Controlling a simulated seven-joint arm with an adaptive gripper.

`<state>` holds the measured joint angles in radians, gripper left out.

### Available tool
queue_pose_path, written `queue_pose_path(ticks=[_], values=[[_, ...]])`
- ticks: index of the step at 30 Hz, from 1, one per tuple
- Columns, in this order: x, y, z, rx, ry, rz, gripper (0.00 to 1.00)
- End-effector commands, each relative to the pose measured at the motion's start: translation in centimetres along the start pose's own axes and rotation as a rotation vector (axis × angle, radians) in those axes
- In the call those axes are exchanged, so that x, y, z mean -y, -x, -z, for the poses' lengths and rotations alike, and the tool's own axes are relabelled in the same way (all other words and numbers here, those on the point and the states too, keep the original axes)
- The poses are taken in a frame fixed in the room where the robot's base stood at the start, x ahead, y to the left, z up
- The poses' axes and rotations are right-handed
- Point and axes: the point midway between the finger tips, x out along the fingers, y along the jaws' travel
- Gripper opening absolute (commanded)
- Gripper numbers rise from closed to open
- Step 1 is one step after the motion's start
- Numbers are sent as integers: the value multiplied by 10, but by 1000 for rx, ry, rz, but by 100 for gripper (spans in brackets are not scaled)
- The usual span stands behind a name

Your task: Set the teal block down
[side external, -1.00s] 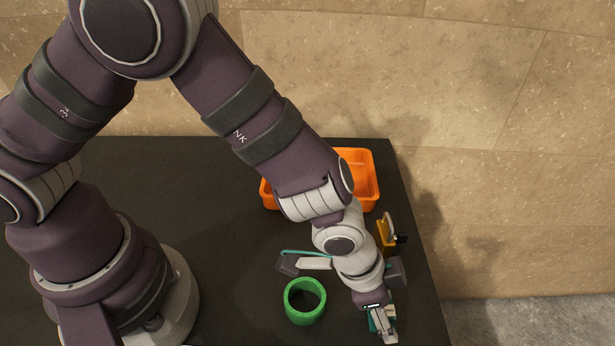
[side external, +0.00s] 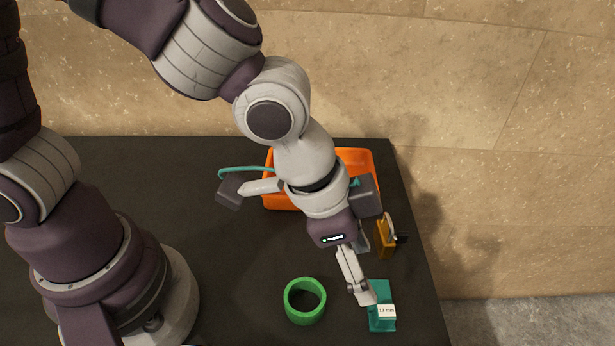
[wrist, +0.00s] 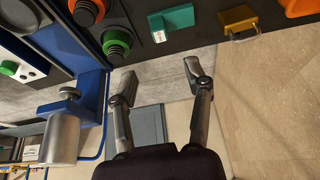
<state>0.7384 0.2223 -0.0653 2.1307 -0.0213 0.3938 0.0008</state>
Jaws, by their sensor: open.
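The teal block (side external: 380,295) lies on the dark table near its right edge, with a white label on it. It also shows at the top of the wrist view (wrist: 180,16). My gripper (side external: 364,280) is open, with its fingers above and just left of the block in the side view. In the wrist view my two fingers (wrist: 158,78) are spread wide with nothing between them, and the block lies beyond their tips, apart from them.
A green ring (side external: 289,305) stands left of the block. A yellow-orange padlock-like piece (side external: 384,240) and an orange tray (side external: 368,165) are farther back. The wrist view shows a blue frame (wrist: 92,100) with a grey cylinder (wrist: 62,137).

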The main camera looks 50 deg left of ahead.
Motion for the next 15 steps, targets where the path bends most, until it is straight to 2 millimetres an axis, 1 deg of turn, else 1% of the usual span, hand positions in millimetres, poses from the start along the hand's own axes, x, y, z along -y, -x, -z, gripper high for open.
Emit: queue_pose_path(ticks=[2, 3, 5, 6, 8, 9, 10, 12, 15], values=[[4, 7, 0, -5, 13, 6, 49], [12, 14, -1, -10, 39, 20, 49], [34, 32, -5, -23, 108, 55, 49], [51, 47, -12, -33, 173, 87, 49], [77, 72, -29, -46, 284, 141, 49], [91, 88, -43, -55, 358, 176, 49], [99, 99, -54, -60, 412, 201, 49], [112, 120, -79, -74, 527, 256, 49], [118, 138, -107, -86, 649, 310, 49]])
